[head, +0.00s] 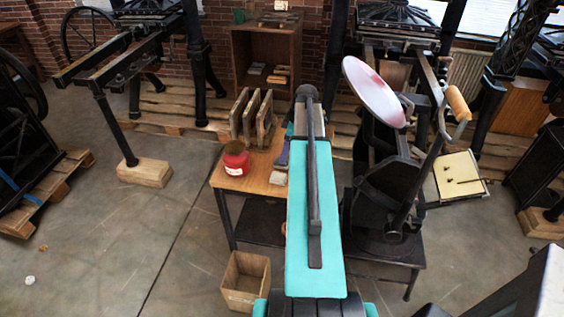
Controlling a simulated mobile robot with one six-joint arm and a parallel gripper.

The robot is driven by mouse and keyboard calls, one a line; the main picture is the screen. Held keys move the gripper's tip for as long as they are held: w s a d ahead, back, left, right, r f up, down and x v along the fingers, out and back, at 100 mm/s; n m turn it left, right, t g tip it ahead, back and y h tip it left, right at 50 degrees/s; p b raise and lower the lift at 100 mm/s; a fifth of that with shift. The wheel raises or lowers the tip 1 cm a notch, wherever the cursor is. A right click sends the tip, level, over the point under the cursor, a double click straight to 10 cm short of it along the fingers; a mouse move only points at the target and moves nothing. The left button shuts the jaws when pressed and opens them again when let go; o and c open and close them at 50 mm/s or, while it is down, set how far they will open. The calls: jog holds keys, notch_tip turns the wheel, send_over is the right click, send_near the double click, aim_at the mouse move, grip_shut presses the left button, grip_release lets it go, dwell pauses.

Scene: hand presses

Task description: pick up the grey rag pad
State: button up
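A small pale grey pad (278,178), which looks like the rag pad, lies on the wooden table top (236,184), close to the left edge of my teal arm. Its right side may be partly covered by the arm. My arm reaches from the bottom of the head view over the table. Its far end is beyond the pad. The fingers of my gripper cannot be made out behind the arm, so I cannot see whether they are open or hold anything.
A red tin (235,160) and several upright slabs (250,116) stand on the table. A hand press with a round disc (375,92) stands right of my arm. A cardboard box (246,280) is on the floor in front. The floor at left is mostly clear.

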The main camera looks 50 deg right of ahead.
jog(key=shift+f, duration=0.1)
dwell(0.3)
jog(key=shift+p+x, duration=1.05)
jog(key=shift+x, duration=1.5)
jog(key=c, duration=1.2)
jog(key=shift+r, duration=0.2)
jog(key=shift+r+b, duration=1.4)
jog(key=shift+r, duration=3.45)
